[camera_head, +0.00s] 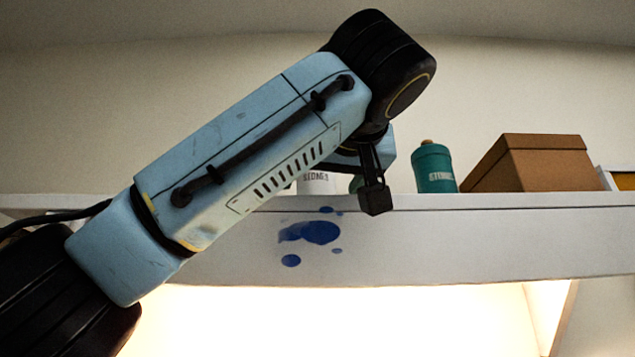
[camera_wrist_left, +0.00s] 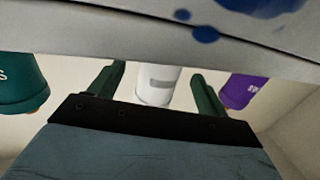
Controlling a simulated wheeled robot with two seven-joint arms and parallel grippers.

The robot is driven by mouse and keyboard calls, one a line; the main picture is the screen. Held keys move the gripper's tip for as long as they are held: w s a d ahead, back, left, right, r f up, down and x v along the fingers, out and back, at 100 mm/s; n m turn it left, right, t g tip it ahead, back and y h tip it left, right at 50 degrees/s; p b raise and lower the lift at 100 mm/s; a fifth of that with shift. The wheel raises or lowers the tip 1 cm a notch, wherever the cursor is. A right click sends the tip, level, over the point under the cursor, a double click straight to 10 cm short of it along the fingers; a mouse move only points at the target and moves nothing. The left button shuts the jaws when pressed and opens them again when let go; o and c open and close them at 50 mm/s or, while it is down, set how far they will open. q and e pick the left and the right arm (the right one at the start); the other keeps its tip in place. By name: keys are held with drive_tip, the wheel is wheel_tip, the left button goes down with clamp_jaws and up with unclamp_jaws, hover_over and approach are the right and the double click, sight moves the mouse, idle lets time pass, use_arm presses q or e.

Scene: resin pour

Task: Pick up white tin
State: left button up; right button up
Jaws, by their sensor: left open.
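The white tin (camera_head: 318,184) stands on the shelf, with dark lettering on its side. In the head view my left arm and gripper hide much of it. My left gripper (camera_head: 374,197) is at the shelf's front edge, just right of the tin in that view. In the left wrist view the white tin (camera_wrist_left: 157,86) shows between the two open fingers of my left gripper (camera_wrist_left: 158,72), with gaps at both sides. I cannot tell how far the fingertips are from it in depth. My right gripper is not in view.
A teal bottle (camera_head: 434,168) and a brown box (camera_head: 530,162) stand to the right on the shelf (camera_head: 450,240). A purple container (camera_wrist_left: 242,91) shows right of the tin in the wrist view, with the teal bottle (camera_wrist_left: 20,82) at left. Blue stains mark the shelf front.

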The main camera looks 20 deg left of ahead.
sight(321, 185)
use_arm(q)
drive_tip(key=p+x, duration=0.1)
drive_tip(key=x, duration=0.3)
drive_tip(key=shift+w+a+f, duration=0.1)
drive_tip(key=shift+a+f, duration=0.05)
drive_tip(key=shift+a, duration=0.1)
drive_tip(key=shift+d, duration=0.2)
drive_tip(key=shift+c, duration=0.9)
drive_tip(key=c, duration=0.9)
